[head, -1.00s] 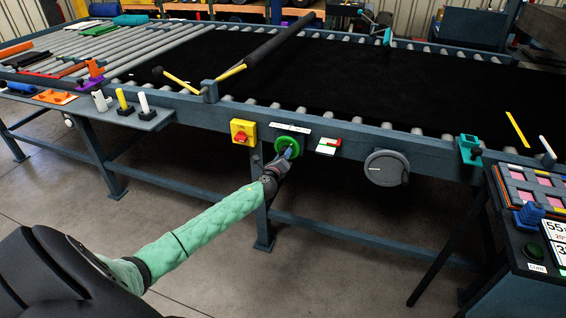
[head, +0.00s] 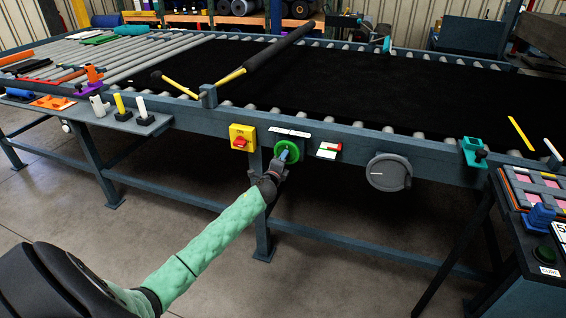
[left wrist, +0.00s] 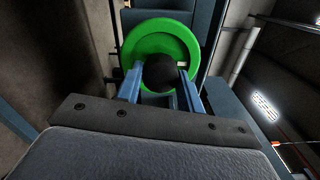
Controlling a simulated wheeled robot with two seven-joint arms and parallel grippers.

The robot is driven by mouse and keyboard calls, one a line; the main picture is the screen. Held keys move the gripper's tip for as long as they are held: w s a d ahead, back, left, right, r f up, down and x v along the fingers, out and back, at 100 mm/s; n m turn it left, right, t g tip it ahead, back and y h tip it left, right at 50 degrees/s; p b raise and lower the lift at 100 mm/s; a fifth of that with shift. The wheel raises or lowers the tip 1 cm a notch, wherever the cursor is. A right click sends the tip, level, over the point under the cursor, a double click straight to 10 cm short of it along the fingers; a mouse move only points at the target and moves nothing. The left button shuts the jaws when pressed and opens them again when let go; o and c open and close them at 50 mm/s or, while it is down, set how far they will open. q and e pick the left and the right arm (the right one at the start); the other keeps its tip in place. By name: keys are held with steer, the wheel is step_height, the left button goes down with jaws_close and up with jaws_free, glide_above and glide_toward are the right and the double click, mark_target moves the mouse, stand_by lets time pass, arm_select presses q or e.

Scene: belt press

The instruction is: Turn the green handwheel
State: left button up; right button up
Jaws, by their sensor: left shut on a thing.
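The green handwheel (head: 290,147) is mounted on the front rail of the belt press, under a small white scale plate (head: 289,132). My left gripper (head: 283,155) reaches it from below and in front. In the left wrist view the green wheel (left wrist: 160,28) shows as a ring, with a dark round knob (left wrist: 160,72) in front of it. The blue fingers of my left gripper (left wrist: 160,85) are shut on this dark knob, one finger on each side. My right gripper is in neither view.
A yellow box with a red switch (head: 242,138) is left of the wheel. A red-and-white part (head: 329,150) and a grey round dial (head: 389,172) are to its right. A shelf with upright pegs (head: 122,110) stands at left, a control console (head: 540,225) at right.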

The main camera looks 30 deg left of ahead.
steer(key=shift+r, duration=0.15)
arm_select(q)
steer(key=o, duration=1)
steer(key=shift+b+v, duration=1.15)
steer(key=shift+v, duration=2.75)
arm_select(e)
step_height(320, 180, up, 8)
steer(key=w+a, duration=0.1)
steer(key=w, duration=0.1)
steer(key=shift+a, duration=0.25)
arm_select(q)
steer(key=shift+f, duration=0.1)
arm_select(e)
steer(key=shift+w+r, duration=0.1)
